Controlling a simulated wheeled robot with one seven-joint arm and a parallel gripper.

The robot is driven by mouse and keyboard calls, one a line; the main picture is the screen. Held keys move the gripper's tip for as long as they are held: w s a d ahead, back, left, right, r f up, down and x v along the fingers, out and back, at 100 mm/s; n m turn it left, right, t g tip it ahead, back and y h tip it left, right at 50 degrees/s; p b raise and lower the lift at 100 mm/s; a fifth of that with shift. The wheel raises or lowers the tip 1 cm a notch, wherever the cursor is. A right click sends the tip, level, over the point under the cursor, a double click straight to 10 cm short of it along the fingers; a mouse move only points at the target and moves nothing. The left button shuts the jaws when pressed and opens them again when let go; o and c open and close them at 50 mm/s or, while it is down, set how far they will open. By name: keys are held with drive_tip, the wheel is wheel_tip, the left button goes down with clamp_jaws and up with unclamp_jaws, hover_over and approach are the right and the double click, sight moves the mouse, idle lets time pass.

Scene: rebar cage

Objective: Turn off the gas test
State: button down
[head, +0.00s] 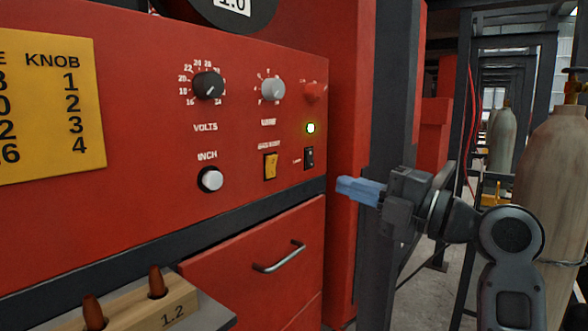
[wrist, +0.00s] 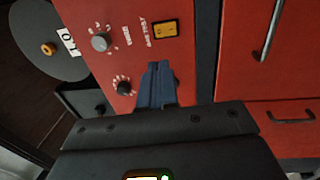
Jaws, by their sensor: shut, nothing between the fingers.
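The gas test switch (head: 271,166) is a yellow rocker in a dark frame on the red welder panel (head: 130,130). Its label sits just above it. In the wrist view the switch (wrist: 165,29) shows beyond my fingertips, near the top edge. Which way the rocker is tipped is too small to tell. My gripper (head: 342,188) has blue fingers, shut and empty, pointing left toward the panel from its right side. In the wrist view the shut gripper (wrist: 158,66) is apart from the switch, and nothing hides the switch.
Near the switch are a black volts knob (head: 208,86), a grey knob (head: 272,89), a red knob (head: 312,91), a lit lamp (head: 310,128), a small black switch (head: 309,158) and a white inch button (head: 211,179). A drawer handle (head: 279,257) juts out below. Gas cylinders (head: 556,165) stand at right.

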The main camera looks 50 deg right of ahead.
drive_tip(key=w+b, duration=0.1)
drive_tip(key=p, duration=0.3)
approach(272, 161)
drive_tip(key=w, duration=0.5)
drive_tip(key=shift+a+r, duration=0.1)
drive_tip(key=shift+r, duration=0.25)
drive_tip(key=shift+w, duration=0.9)
drive_tip(key=shift+w, duration=0.1)
drive_tip(key=shift+b, duration=0.3)
